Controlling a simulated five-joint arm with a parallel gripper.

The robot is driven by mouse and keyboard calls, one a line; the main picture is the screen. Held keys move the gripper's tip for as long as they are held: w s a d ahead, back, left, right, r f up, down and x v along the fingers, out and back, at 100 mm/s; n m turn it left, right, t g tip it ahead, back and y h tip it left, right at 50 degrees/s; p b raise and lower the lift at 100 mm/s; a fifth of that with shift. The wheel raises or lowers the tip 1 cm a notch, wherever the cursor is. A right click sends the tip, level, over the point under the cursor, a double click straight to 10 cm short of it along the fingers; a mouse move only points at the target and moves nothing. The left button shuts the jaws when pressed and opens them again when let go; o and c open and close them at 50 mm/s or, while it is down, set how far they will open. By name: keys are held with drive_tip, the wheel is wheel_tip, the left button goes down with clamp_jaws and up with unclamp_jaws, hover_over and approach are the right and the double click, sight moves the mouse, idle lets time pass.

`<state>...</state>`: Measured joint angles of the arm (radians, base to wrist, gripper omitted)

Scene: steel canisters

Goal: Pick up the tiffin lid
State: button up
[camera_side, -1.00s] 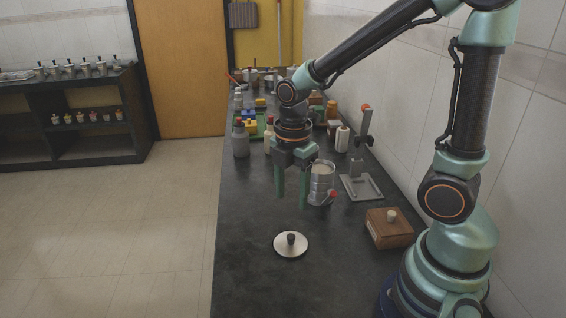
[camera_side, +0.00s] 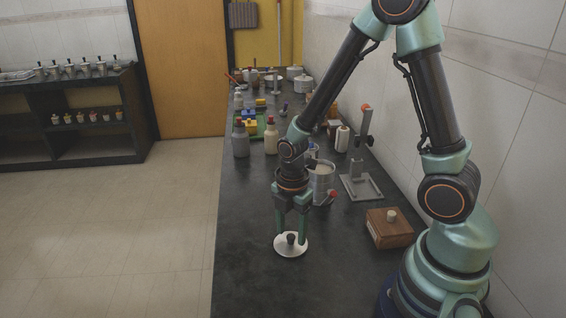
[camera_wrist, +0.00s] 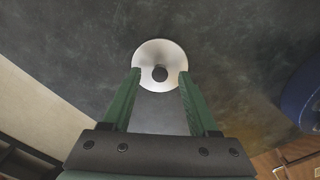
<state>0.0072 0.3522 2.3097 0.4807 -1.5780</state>
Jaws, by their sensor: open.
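The tiffin lid (camera_side: 290,250) is a round, pale metal disc with a dark knob in its middle. It lies flat on the dark counter in the side view. My gripper (camera_side: 291,237) points down over the lid, with its green fingers open on either side of the knob. In the wrist view the lid (camera_wrist: 158,52) is at the top centre, and the knob shows between and just beyond the fingertips of my gripper (camera_wrist: 160,77). I cannot tell whether the fingertips touch the lid.
A steel canister (camera_side: 321,182) with a red part stands behind my gripper. A wooden box (camera_side: 389,228) with a knob is to the right, and a metal stand (camera_side: 361,186) is behind it. Bottles (camera_side: 241,140) crowd the counter farther back. The counter in front of the lid is clear.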

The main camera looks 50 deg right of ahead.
drive_tip(key=shift+f, duration=0.6)
clamp_jaws()
drive_tip(key=shift+r, duration=0.2)
